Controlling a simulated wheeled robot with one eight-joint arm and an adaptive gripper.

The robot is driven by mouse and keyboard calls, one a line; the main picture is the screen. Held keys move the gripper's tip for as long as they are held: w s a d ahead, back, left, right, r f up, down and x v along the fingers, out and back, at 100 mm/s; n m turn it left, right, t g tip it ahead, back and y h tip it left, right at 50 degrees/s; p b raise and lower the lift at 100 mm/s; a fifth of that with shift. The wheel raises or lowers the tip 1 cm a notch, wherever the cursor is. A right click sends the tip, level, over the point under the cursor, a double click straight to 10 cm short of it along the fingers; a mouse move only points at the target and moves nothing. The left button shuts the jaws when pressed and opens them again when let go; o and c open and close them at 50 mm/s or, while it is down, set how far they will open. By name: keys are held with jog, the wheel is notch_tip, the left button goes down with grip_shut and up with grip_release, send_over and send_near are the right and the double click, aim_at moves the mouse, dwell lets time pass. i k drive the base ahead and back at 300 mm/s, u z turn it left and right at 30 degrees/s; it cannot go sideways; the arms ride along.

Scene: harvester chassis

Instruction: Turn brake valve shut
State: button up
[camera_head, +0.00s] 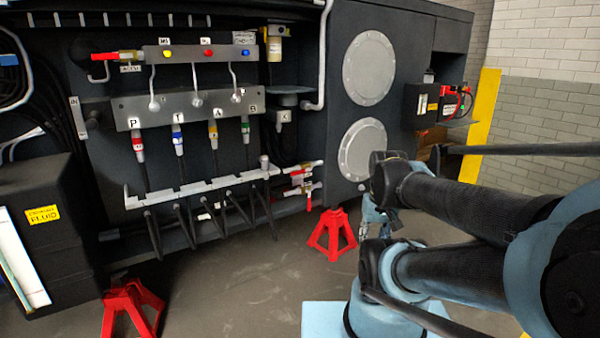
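The brake valve cannot be told by name, as small labels are unreadable. Two small valves with red handles (299,178) sit low on the chassis, right of the hose rack; I cannot tell whether they are open or shut. Another red-handled valve (117,56) is at the upper left of the manifold. My gripper (377,218) hangs at the end of my arm, right of and apart from the low valves. My arm links partly hide it, and its fingers are too small and dark to read.
Red jack stands stand on the floor at centre (332,234) and left (131,309). Hoses hang from the P, T, A, B manifold (185,105) through a rack (200,187). A fluid box (45,230) is at left. A battery (428,104) is at right. Floor between the stands is clear.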

aim_at(302, 171)
jog(key=z, duration=0.05)
jog(key=i, duration=1)
jog(key=u, duration=0.05)
